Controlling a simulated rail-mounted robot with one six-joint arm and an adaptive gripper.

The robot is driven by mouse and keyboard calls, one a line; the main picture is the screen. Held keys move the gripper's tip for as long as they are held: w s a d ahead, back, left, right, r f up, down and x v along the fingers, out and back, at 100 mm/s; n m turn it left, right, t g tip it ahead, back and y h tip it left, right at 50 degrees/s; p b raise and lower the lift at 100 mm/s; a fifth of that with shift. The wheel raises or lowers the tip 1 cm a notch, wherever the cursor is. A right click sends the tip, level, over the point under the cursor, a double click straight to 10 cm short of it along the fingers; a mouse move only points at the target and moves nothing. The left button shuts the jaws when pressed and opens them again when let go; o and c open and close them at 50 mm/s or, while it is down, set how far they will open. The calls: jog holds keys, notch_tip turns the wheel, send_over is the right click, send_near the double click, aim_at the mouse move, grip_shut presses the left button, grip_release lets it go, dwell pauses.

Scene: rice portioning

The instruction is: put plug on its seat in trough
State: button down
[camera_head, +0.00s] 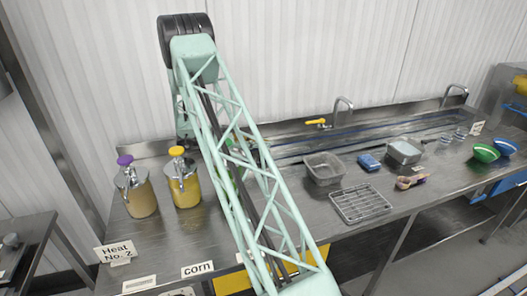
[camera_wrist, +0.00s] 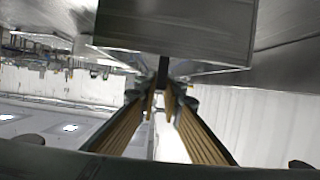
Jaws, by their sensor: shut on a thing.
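In the wrist view my gripper (camera_wrist: 166,100) is shut, its two tan-padded fingers closing on a thin dark stem (camera_wrist: 163,70), which I take to be the plug's. The stem meets a large grey metal block at the top; I cannot tell whether the block is part of the plug. In the head view my gripper and the plug are not visible, and my green lattice arm crosses the picture. The long steel trough (camera_head: 290,154) runs along the back of the counter. The plug's seat cannot be made out.
Two pump dispensers, purple-topped (camera_head: 141,198) and yellow-topped (camera_head: 183,185), stand on the left. A clear tub (camera_head: 324,168), wire rack (camera_head: 359,204), blue sponge (camera_head: 369,161), metal pan (camera_head: 404,152) and scoops (camera_head: 411,181) lie right of my arm.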

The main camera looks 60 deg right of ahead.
jog(key=shift+f, duration=1.7)
jog(key=shift+f, duration=0.15)
jog(key=c, duration=2.8)
grip_release()
jog(key=shift+w+a+r, duration=0.25)
jog(key=shift+a+r, duration=0.05)
jog(key=v, duration=1.1)
jog(key=shift+w, duration=0.1)
